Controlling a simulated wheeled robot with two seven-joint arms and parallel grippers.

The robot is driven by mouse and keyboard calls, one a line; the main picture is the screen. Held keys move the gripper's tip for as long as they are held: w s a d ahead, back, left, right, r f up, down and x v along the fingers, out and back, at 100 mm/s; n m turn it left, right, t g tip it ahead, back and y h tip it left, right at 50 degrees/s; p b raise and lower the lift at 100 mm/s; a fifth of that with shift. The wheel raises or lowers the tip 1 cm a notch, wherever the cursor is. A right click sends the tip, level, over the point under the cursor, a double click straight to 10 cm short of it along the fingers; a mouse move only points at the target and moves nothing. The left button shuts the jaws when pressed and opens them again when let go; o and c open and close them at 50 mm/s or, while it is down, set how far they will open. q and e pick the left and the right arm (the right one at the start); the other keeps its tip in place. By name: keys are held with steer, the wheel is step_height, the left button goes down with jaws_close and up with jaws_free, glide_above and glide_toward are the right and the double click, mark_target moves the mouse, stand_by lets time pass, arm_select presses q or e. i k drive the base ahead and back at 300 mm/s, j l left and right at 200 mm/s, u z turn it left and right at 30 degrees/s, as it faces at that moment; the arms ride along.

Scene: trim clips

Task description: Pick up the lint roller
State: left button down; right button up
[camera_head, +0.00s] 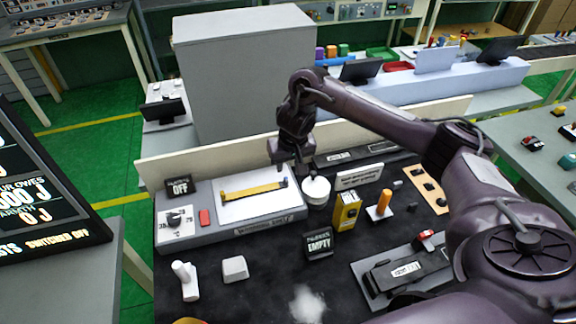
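An orange upright handle on a white base (384,205) stands on the dark mat right of centre; it looks most like the lint roller, though I cannot be sure. A white piece with a short upright stem (186,281) stands at the front left of the mat. My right gripper (292,172) hangs pointing down near the right end of the yellow strip on the grey unit, left of the white round container. It is well left of and behind the orange handle. Its fingers are dark and small, so their opening is unclear. My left gripper is not in view.
A yellow box (346,212), a white round container (316,191) and an "EMPTY" sign (318,243) stand on the mat near the orange handle. White fluff (308,304) lies in front. A dark clip fixture (403,270) is at front right. A low cream wall (220,158) runs behind.

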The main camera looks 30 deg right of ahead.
mark_target(186, 272)
steer(key=k, duration=2)
